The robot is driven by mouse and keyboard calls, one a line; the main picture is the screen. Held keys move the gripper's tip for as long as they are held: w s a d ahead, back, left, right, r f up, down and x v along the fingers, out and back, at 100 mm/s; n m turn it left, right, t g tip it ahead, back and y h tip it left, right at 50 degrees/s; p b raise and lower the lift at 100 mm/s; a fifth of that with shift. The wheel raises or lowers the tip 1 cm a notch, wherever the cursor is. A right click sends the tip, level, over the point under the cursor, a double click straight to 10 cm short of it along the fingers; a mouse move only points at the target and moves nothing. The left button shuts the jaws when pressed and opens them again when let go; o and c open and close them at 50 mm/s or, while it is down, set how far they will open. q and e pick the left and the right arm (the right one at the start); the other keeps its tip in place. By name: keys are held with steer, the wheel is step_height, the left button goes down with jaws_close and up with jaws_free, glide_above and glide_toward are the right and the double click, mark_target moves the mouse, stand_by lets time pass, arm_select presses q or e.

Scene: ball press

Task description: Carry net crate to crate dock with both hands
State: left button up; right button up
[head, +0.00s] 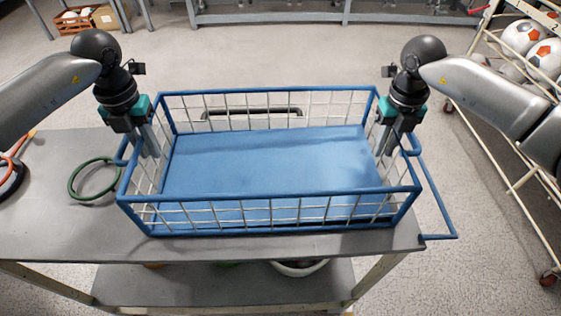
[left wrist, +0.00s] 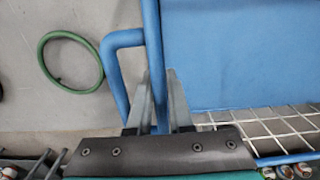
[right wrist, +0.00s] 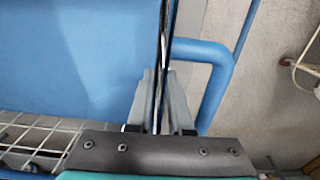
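The net crate (head: 270,195) has a blue frame, white wire sides and a blue floor. It sits level and empty on a grey table. My left gripper (head: 150,145) points down at the crate's left end, its fingers closed on either side of the blue end rail (left wrist: 154,40), just inside the looped handle (left wrist: 112,70). My right gripper (head: 390,140) does the same at the right end, beside the other looped handle (right wrist: 218,75). The fingertips are partly hidden by the mesh. I cannot pick out the crate dock with certainty.
A green ring (head: 93,180) lies on the grey table (head: 60,225) left of the crate. A blue tube loop (head: 440,205) sticks out past the table's right edge. A rack of balls (head: 520,75) stands at right. A bench (head: 345,12) runs along the back. Open floor lies between.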

arm_select(q)
jaws_close()
arm_select(e)
jaws_close()
arm_select(q)
steer(key=shift+r, duration=0.1)
stand_by(0.8)
